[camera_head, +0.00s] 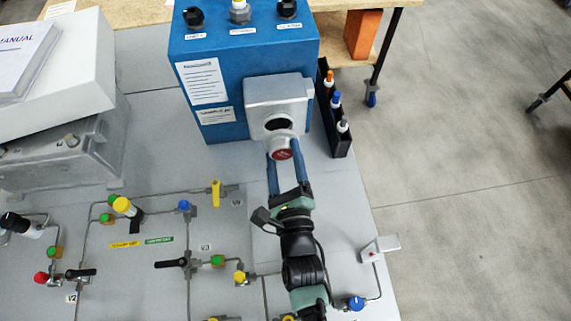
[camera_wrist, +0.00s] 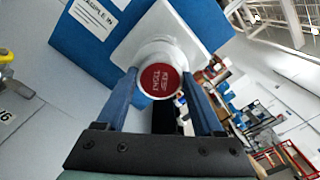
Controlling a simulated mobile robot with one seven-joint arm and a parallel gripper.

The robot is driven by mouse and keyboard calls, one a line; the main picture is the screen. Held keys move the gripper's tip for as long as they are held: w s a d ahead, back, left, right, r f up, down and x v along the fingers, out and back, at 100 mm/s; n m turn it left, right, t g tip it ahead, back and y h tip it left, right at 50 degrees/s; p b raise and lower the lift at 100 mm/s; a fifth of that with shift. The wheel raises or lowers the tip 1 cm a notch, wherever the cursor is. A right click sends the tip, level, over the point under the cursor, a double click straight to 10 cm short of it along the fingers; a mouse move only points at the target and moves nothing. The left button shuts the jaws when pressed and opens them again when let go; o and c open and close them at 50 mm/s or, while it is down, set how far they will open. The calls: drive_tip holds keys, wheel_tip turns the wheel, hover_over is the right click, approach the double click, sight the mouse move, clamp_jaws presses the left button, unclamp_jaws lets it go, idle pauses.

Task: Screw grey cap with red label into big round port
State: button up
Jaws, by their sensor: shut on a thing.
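The grey cap with the red label (camera_head: 281,153) is between the blue fingers of my gripper (camera_head: 286,158). In the wrist view the cap (camera_wrist: 160,80) shows its round red label facing the camera, and my gripper (camera_wrist: 163,85) is shut on it. The big round port (camera_head: 278,124) is a dark opening in the grey housing (camera_head: 280,92) on the front of the blue analyser box (camera_head: 245,60). The cap is just below the port in the head view and overlaps its lower edge. I cannot tell whether they touch. In the wrist view the cap hides the port.
A black rack (camera_head: 337,135) with several small capped items stands right of the box. Pipes and valves, including a yellow one (camera_head: 216,192), cover the panel to the left and front. A grey metal case (camera_head: 65,150) stands at left. The floor at right is open.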

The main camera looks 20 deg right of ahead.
drive_tip(key=n, duration=0.2)
drive_tip(key=n+p, duration=0.1)
drive_tip(key=n, duration=0.2)
drive_tip(key=shift+w+d+r+n, duration=0.15)
drive_tip(key=shift+d+r+n, duration=0.05)
drive_tip(key=shift+r+n, duration=0.1)
drive_tip(key=n, duration=0.1)
drive_tip(key=n+b, duration=0.1)
drive_tip(key=n, duration=0.3)
drive_tip(key=shift+w+f, duration=0.25)
drive_tip(key=shift+f, duration=0.05)
drive_tip(key=n+b, duration=0.1)
drive_tip(key=n, duration=0.4)
drive_tip(key=shift+w+n, duration=0.15)
drive_tip(key=shift+n, duration=0.25)
drive_tip(key=n, duration=0.2)
drive_tip(key=n+b, duration=0.1)
drive_tip(key=n, duration=0.2)
drive_tip(key=shift+w+r+n, duration=0.15)
drive_tip(key=shift+w+n, duration=0.05)
drive_tip(key=shift+n, duration=0.1)
drive_tip(key=shift+w+d+b, duration=0.25)
drive_tip(key=shift+w+b, duration=0.05)
drive_tip(key=shift+w, duration=0.35)
